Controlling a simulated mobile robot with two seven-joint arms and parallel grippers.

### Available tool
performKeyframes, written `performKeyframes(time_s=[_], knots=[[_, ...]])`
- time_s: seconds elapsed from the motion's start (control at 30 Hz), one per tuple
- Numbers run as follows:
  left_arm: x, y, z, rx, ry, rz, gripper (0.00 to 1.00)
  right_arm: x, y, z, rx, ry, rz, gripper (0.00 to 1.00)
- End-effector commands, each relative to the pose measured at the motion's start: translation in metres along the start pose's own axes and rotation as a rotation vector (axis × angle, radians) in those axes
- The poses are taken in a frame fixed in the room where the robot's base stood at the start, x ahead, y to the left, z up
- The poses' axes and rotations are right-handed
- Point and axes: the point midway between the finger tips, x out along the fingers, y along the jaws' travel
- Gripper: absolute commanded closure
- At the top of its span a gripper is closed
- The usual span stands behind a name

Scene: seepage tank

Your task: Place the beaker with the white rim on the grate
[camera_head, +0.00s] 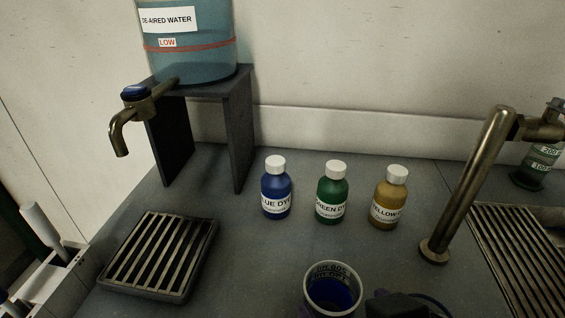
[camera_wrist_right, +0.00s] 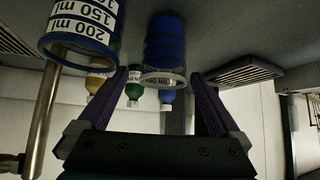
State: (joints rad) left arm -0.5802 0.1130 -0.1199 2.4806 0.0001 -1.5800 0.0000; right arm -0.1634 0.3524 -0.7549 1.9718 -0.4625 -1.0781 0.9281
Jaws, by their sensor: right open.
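The beaker with the white rim (camera_head: 333,272) stands upright at the bottom middle of the head view, looking blue inside. In the right wrist view, which is upside down, this beaker (camera_wrist_right: 165,45) shows between and beyond the two fingers. My right gripper (camera_wrist_right: 157,80) is open and empty. In the head view a dark part of the right gripper (camera_head: 392,302) shows right of the beaker at the bottom edge. A slatted grate (camera_head: 160,255) lies on the counter at left, empty. Another grate (camera_head: 520,250) lies at the far right. My left gripper is out of view.
Blue (camera_head: 276,190), green (camera_head: 331,193) and yellow (camera_head: 389,198) dye bottles stand behind the beaker. A brass pipe (camera_head: 470,185) rises at right. A second beaker (camera_wrist_right: 80,30) shows in the wrist view. A tap (camera_head: 122,125) and water tank (camera_head: 190,55) stand behind the left grate.

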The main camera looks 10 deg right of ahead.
Motion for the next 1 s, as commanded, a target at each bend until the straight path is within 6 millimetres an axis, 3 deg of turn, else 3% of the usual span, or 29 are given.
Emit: performKeyframes(time_s=[0.43, 0.73, 1.0], knots=[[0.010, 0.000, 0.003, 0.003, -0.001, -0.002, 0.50, 0.052, -0.005, 0.000, -0.003, 0.003, -0.001, 0.00], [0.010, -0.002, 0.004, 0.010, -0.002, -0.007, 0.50, 0.056, -0.005, 0.000, -0.003, 0.002, -0.002, 0.00], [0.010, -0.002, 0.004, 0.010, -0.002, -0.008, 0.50, 0.056, -0.005, 0.000, -0.003, 0.002, -0.002, 0.30]])
